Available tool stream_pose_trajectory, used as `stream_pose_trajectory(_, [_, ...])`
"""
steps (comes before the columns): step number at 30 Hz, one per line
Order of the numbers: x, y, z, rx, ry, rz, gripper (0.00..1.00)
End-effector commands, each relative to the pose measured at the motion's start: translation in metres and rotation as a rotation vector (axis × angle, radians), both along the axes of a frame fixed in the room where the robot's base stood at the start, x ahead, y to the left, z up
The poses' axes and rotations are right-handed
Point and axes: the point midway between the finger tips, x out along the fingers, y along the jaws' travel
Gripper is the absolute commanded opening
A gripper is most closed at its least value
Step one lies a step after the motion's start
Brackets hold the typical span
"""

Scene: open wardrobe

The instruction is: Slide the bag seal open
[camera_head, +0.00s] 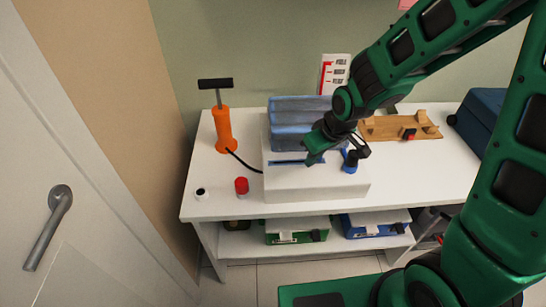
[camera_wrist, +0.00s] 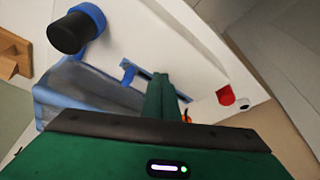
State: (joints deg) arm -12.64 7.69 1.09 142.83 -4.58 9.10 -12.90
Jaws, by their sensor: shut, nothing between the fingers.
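The blue bag (camera_head: 298,118) lies against the back of a white block (camera_head: 315,186) on the white table. A narrow blue seal strip (camera_head: 288,162) runs along the block's top in front of it. In the wrist view the bag (camera_wrist: 85,92) is at left, and a small blue tab (camera_wrist: 128,72) sits at the strip's end beside my fingers. My gripper (camera_head: 312,158) is low over the strip's right part. In the wrist view its green fingers (camera_wrist: 160,95) are together with nothing between them. Whether they touch the strip or tab, I cannot tell.
A black knob with a blue ring (camera_head: 351,160) stands right of my gripper. An orange pump (camera_head: 223,129) with a black hose, a red cap (camera_head: 241,186) and a small white-and-black piece (camera_head: 201,193) are at left. A wooden fixture (camera_head: 400,128) and blue case (camera_head: 482,120) are at right.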

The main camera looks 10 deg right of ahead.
Motion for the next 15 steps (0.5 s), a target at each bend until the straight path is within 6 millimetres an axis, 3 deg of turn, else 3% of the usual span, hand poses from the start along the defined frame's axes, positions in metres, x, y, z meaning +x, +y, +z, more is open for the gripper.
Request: stream_pose_trajectory(15, [-0.023,0.001,0.034,0.0,-0.001,0.0,0.0])
